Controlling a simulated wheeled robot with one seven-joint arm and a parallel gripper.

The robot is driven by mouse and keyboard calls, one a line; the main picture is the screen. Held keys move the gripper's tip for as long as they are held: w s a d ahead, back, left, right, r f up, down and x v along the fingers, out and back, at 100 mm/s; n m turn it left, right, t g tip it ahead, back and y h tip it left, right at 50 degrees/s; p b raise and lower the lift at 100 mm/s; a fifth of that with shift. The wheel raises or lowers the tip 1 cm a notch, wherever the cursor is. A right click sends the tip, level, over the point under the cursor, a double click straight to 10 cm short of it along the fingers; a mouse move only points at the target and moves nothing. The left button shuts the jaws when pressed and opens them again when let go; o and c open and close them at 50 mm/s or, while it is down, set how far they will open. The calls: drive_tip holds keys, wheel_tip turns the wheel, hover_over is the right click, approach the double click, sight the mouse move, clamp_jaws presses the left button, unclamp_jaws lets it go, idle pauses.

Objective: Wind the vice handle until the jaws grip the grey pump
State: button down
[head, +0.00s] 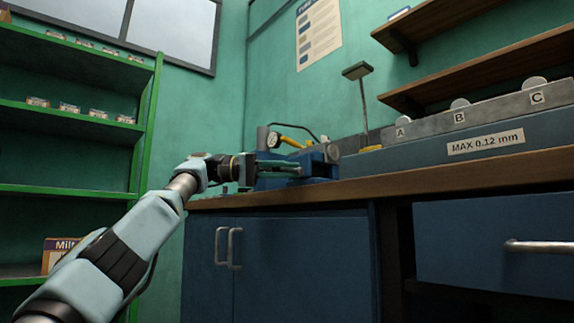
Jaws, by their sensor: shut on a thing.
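The blue vice (318,166) stands on the wooden-topped workbench, small and far off in the head view. My gripper (280,167) reaches in from the left, level with the front of the vice. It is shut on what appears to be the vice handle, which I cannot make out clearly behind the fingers. A grey round body (335,149), possibly part of the pump, shows at the vice's right end. Whether the jaws touch the pump cannot be told from here.
A yellow-handled tool with a gauge (290,141) and a dark hose sits behind the vice. A lamp-like stand (363,110) and a block marked A, B, C (480,120) are to the right. Blue cupboards (290,262) front the bench. Green shelving (75,125) stands left.

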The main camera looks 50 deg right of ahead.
drive_tip(key=shift+a+m, duration=0.15)
drive_tip(key=shift+m, duration=0.15)
drive_tip(key=c, duration=1.1)
unclamp_jaws()
drive_tip(key=shift+o, duration=1.3)
drive_tip(key=p+v, duration=0.4)
drive_tip(key=v, duration=0.6)
drive_tip(key=shift+w+a+r, duration=0.15)
drive_tip(key=shift+w+a, duration=0.05)
drive_tip(key=shift+w, duration=0.1)
